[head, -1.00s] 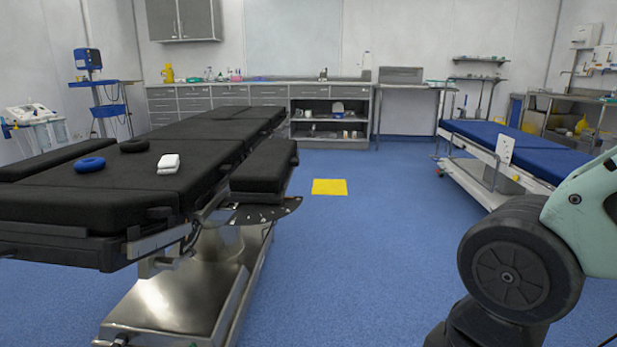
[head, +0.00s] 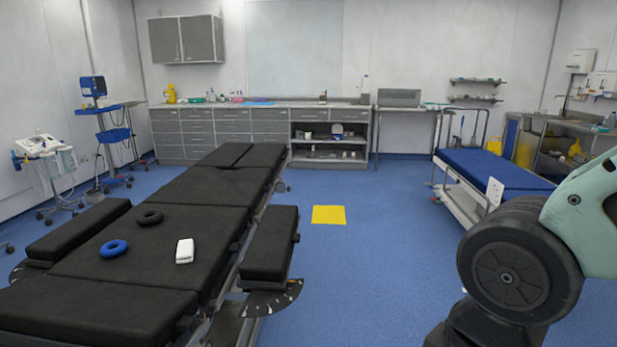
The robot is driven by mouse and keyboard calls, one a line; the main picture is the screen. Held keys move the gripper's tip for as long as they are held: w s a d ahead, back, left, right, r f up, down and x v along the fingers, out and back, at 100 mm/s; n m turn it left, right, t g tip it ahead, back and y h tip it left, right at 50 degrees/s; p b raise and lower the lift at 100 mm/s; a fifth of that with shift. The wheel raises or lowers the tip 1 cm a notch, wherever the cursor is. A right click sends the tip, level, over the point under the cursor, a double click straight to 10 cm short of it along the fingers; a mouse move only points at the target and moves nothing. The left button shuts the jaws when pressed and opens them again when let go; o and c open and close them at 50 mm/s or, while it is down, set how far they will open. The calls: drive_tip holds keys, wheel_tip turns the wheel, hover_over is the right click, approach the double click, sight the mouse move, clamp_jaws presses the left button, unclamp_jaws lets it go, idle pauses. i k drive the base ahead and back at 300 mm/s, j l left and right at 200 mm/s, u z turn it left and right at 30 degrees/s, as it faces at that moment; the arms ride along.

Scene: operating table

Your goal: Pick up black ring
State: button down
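The black ring (head: 150,217) lies flat on the black operating table (head: 190,190), at the left of the head view. It is dark on dark but its round outline and hole show. A blue ring (head: 114,249) lies nearer and to its left. A white folded item (head: 185,251) lies nearer and to its right. My gripper is not in view; only part of my arm shows at the lower right, well away from the table.
A padded arm board (head: 270,243) sticks out along the table's right side. A yellow square (head: 328,215) marks the open blue floor. A blue bed (head: 495,172) stands at the right. Drawers and shelves (head: 230,127) line the back wall.

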sight(153, 217)
drive_tip(key=u, duration=1.25)
drive_tip(key=i+l+u, duration=0.3)
drive_tip(key=i+l, duration=0.15)
drive_tip(key=i+l+u, duration=0.15)
drive_tip(key=l, duration=0.25)
drive_tip(key=i+l+u, duration=0.2)
drive_tip(key=l, duration=0.15)
drive_tip(key=i+l+u, duration=0.15)
drive_tip(key=l, duration=0.2)
drive_tip(key=i+l+u, duration=0.15)
drive_tip(key=l, duration=0.2)
